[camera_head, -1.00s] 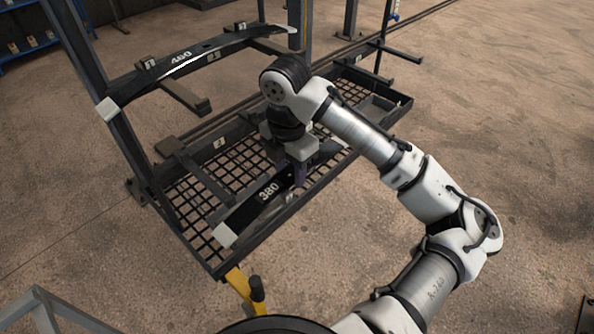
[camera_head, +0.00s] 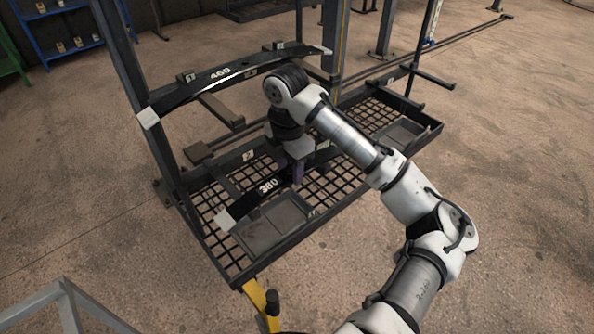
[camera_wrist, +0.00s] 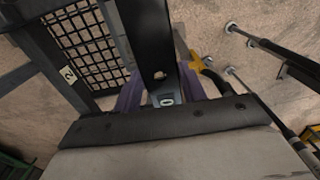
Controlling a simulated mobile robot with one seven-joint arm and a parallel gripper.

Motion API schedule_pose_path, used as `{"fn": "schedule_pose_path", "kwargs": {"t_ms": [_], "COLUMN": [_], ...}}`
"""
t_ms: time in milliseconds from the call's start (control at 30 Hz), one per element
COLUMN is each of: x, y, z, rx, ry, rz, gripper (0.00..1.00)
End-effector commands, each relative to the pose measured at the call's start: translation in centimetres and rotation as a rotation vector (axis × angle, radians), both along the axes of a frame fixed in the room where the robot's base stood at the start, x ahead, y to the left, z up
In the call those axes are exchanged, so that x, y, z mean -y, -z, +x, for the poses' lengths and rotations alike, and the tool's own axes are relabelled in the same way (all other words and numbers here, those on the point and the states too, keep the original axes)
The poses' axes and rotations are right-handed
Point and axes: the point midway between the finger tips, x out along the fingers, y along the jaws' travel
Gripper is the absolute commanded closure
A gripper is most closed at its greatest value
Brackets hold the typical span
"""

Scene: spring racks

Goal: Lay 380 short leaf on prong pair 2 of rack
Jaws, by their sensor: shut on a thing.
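The 380 short leaf (camera_head: 254,194) is a dark flat bar with white ends, marked 380. My gripper (camera_head: 291,178) is shut on its middle, and the leaf hangs level above the mesh bottom of the rack (camera_head: 235,276). The "2" label (camera_head: 248,155) is on the rack's lower rail, just behind the leaf in the head view. The prong tips of pair 2 are partly hidden by my arm. In the wrist view the leaf (camera_wrist: 147,35) runs away between the purple fingers (camera_wrist: 160,92), with the "2" label (camera_wrist: 68,75) to its left.
The 460 leaf (camera_head: 190,88) rests across the upper prongs of the rack. A grey tray (camera_head: 268,228) sits in the mesh near the front, and another (camera_head: 398,136) at right. A yellow-handled part (camera_head: 262,300) stands at the front corner. Upright posts stand behind.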

Motion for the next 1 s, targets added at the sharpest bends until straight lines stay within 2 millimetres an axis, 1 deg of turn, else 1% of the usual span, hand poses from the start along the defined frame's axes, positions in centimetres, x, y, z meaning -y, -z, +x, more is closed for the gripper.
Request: {"fn": "schedule_pose_path", "kwargs": {"t_ms": [400,500,700,1000], "x": [-2.2,-2.1,-2.1,-2.1], "y": [0.0,1.2,2.3,2.7], "z": [2.9,3.0,2.9,3.0], "rx": [0.0,0.002,0.002,0.002], "ry": [-0.001,0.0,0.0,0.0], "rz": [0.001,0.001,0.001,0.0], "gripper": [0.89,0.89,0.89,0.89]}}
